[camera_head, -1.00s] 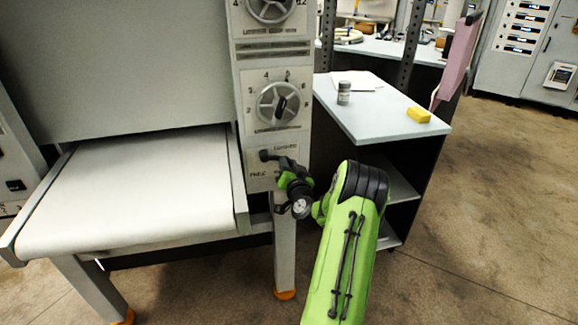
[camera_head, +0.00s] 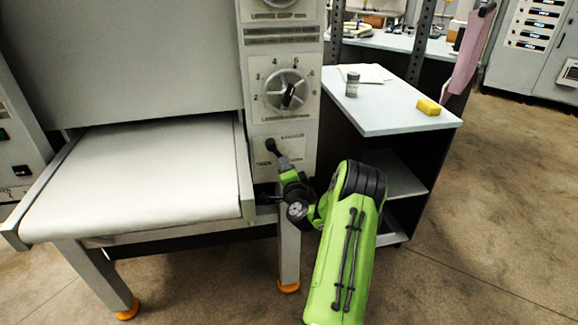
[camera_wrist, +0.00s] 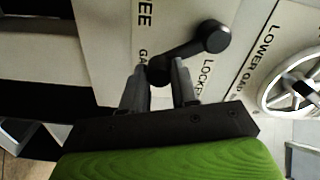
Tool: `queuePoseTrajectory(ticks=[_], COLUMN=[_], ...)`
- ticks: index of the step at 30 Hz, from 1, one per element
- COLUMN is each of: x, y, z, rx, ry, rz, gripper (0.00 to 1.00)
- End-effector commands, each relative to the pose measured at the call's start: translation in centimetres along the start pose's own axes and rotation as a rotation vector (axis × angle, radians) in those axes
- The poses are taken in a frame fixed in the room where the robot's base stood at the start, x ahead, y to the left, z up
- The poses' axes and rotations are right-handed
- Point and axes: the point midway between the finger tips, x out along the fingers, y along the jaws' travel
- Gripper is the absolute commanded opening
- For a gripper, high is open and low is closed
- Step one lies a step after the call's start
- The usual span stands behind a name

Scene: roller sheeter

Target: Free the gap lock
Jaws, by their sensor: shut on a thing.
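The gap lock is a black crank lever on the lower part of the machine's grey panel. Its round hub (camera_head: 271,146) sits at the upper left, and its arm points down and right. In the wrist view the lever (camera_wrist: 184,50) runs from the round end to the end between my fingers. My gripper (camera_wrist: 158,85) is shut on that lower end, one finger on each side. In the head view my gripper (camera_head: 285,165) partly hides the lever's end. The word LOCKED (camera_wrist: 207,73) and part of FREE (camera_wrist: 145,12) show near the lever.
The lower gap dial (camera_head: 287,92) is above the lever; it also shows in the wrist view (camera_wrist: 292,92). The white belt table (camera_head: 140,175) lies to the left.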

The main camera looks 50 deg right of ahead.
Motion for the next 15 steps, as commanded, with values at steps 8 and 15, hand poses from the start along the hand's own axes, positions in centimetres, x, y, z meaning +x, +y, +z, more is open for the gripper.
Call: queuePoseTrajectory(ticks=[8, 15], x=[-0.03, -0.03], y=[0.20, 0.23], z=[0.34, 0.39], rx=[0.052, 0.057], ry=[0.000, -0.001], rz=[0.002, 0.003], gripper=[0.00, 0.00])
